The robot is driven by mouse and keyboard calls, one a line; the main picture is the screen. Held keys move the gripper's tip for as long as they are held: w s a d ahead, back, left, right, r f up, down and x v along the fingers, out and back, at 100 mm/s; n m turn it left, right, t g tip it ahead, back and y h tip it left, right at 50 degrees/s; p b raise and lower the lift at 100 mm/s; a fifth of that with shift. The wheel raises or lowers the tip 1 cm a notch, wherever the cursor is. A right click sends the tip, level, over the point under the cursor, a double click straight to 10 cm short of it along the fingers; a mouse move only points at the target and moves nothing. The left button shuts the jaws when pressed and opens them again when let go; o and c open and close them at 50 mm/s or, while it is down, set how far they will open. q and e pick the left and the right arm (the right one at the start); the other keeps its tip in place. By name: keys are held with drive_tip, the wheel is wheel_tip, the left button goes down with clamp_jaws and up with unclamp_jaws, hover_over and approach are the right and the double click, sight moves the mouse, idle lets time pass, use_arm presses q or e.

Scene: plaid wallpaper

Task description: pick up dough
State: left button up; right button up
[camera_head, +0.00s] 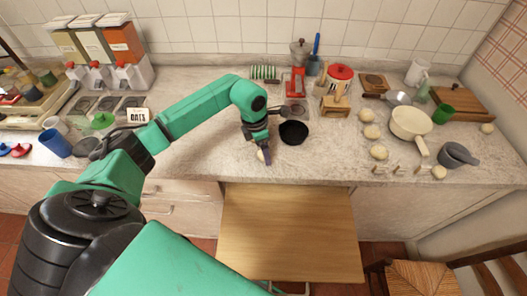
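Several pale, round dough balls lie on the counter at the right. One dough ball (371,131) sits in a loose row with another dough ball (366,115) and a third (379,152), left of a cream pan. My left gripper (264,154) points down at the counter's front edge, left of a black bowl. A pale dough piece (260,156) shows at its fingertips, partly hidden by a finger. I cannot tell whether the fingers are closed on it. My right gripper is not in view.
The black bowl (293,132) stands close right of my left gripper. The cream pan (410,122) and a grey mortar (458,154) stand at the right. A wooden table (290,230) is below the counter front. Dispensers (100,50) stand back left.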

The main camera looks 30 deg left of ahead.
use_arm(q)
drive_tip(key=shift+w, duration=0.15)
drive_tip(key=c, duration=1.2)
clamp_jaws()
